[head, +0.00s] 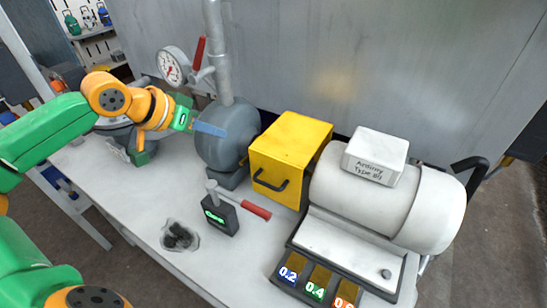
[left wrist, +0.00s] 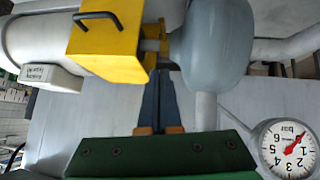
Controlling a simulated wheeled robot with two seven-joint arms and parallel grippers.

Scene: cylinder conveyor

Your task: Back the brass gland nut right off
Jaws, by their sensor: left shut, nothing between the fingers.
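The brass gland nut (left wrist: 154,34) appears as a small brass-coloured piece on the short shaft between the grey rounded pump body (left wrist: 211,45) and the yellow box (left wrist: 108,42). In the head view I cannot make the nut out. My left gripper (head: 224,132) is at the near face of the pump body (head: 228,150) in the head view. Its blue fingers (left wrist: 158,76) are together and empty, and in the left wrist view their tips point toward the shaft, just short of the nut. Whether they touch anything is unclear. My right gripper is not in view.
The yellow box (head: 283,170) and white motor (head: 433,205) stand to the right. A small black meter (head: 220,217), a red-handled tool (head: 256,210) and a dish of dark pieces (head: 180,237) lie in front.

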